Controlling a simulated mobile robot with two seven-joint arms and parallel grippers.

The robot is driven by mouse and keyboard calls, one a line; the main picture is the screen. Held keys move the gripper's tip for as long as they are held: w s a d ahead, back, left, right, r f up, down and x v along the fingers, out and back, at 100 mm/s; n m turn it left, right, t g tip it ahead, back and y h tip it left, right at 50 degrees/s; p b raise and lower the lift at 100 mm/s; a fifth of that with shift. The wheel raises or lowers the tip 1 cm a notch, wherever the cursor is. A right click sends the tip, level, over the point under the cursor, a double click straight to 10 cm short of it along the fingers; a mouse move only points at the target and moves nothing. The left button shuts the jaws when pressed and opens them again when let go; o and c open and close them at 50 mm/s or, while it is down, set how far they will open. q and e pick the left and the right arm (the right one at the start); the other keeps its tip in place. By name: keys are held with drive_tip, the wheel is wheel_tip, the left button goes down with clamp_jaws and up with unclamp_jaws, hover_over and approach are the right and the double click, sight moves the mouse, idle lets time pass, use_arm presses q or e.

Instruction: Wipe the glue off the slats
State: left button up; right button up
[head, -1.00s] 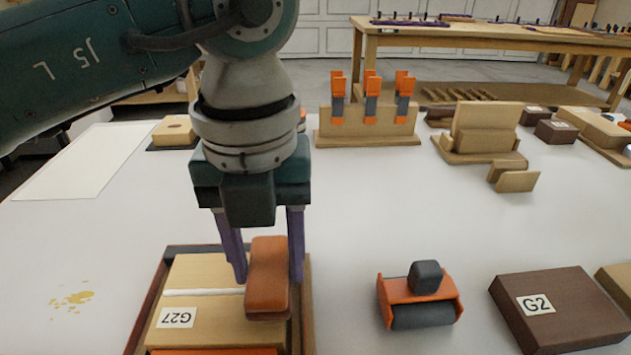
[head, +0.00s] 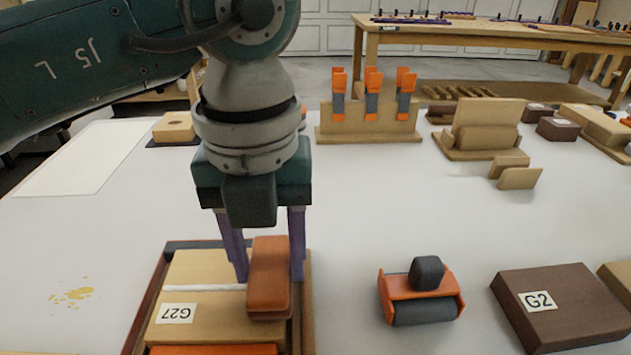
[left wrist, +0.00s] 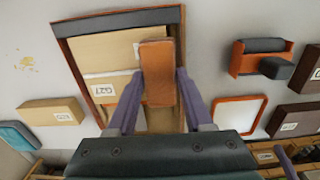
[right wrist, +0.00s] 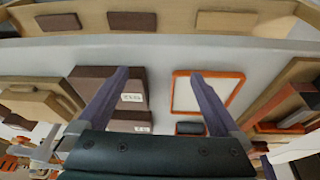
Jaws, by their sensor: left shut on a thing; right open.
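Pale wooden slats (head: 230,320) with a G27 label lie in a dark-rimmed tray (head: 205,244) at the lower left of the head view. A white strip of glue (head: 203,288) runs across the seam between them, left of my gripper. It also shows in the left wrist view (left wrist: 110,74). My left gripper (head: 269,279) is shut on an orange-brown wiping block (head: 266,265), over the right part of the slats; whether the block touches them is unclear. The block hides any glue beneath it. My right gripper (right wrist: 158,74) is open and empty in the right wrist view.
An orange roller tool (head: 420,310) and a brown G2 box (head: 560,315) stand right of the tray. Yellow spots (head: 75,294) mark the table at left. A clamp rack (head: 365,130) stands behind. The middle of the table is clear.

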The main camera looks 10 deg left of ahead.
sight(173, 290)
use_arm(q)
drive_tip(key=shift+f+b, duration=0.3)
drive_tip(key=shift+f, duration=0.15)
use_arm(e)
drive_tip(key=shift+a+f, duration=0.1)
drive_tip(key=shift+f, duration=0.2)
